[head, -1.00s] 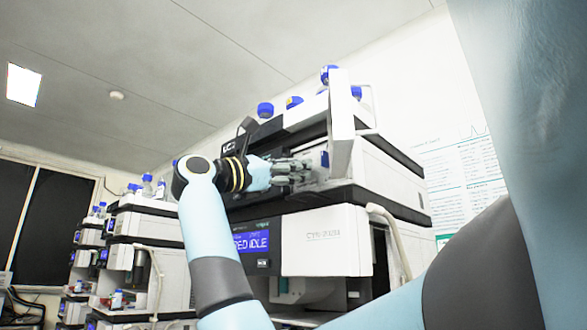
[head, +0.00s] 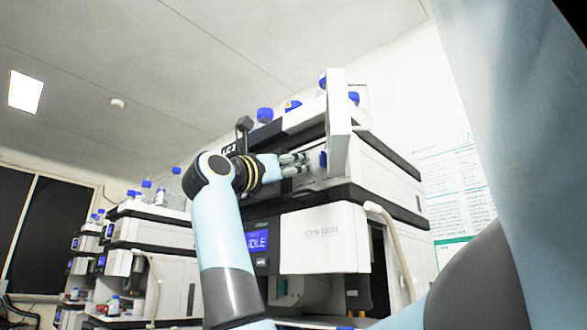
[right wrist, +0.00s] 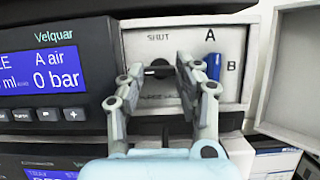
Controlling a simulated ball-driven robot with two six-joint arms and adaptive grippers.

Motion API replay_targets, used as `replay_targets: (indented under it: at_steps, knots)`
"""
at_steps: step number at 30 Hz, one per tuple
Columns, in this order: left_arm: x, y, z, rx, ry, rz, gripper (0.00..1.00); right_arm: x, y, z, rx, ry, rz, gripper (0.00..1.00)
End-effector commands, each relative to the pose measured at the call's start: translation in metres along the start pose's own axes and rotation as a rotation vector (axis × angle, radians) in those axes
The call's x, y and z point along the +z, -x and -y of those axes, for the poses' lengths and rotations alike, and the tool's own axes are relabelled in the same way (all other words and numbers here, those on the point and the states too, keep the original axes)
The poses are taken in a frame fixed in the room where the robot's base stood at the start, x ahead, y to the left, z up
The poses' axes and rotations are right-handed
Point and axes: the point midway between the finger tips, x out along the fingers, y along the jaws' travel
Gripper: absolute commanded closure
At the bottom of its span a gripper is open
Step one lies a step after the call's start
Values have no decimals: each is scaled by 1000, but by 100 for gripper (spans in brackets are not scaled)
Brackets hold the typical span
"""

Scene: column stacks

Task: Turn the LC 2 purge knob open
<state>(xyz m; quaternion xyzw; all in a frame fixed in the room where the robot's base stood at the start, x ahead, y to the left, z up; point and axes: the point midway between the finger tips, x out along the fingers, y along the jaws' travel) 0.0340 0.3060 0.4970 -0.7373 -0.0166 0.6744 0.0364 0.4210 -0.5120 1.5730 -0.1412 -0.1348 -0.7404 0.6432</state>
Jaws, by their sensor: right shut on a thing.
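The dark purge knob (right wrist: 158,69) sits in a pale recessed panel, with "SHUT" printed above it and partly covered lettering below. My right gripper (right wrist: 160,75) reaches into this recess with a finger on each side of the knob, shut on it. In the head view my right gripper (head: 304,163) is at the front of the upper module of the near stack, and the knob is hidden there. The knob's exact turn angle is hard to see behind the fingers. My left gripper is not in view.
A blue lever (right wrist: 213,66) marked A and B stands close right of the fingers. An open door (head: 338,125) stands out beside the recess. A display (right wrist: 44,69) reading "0 bar" is at the left. Blue-capped bottles (head: 264,114) stand on top. Other stacks (head: 150,232) stand farther left.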

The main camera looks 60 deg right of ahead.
Motion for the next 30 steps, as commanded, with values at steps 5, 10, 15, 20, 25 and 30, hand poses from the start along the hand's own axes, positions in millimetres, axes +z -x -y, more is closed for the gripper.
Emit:
replay_targets:
  at_steps: [5, 10, 15, 20, 25, 30]
  knots:
    - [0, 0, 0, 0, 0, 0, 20, 1, 0, 0, 7, 16, 1, 99]
    - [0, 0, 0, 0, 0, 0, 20, 1, 0, 0, 8, 17, 1, 99]
    - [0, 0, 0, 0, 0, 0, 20, 1, 0, 0, 8, 17, 2, 65]
    - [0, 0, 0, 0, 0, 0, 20, 1, 0, 0, 7, 17, 1, 58]
    - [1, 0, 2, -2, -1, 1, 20, 0, 1, 0, 8, 17, 0, 58]
    - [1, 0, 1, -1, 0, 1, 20, 0, 20, -1, 13, 16, -2, 58]
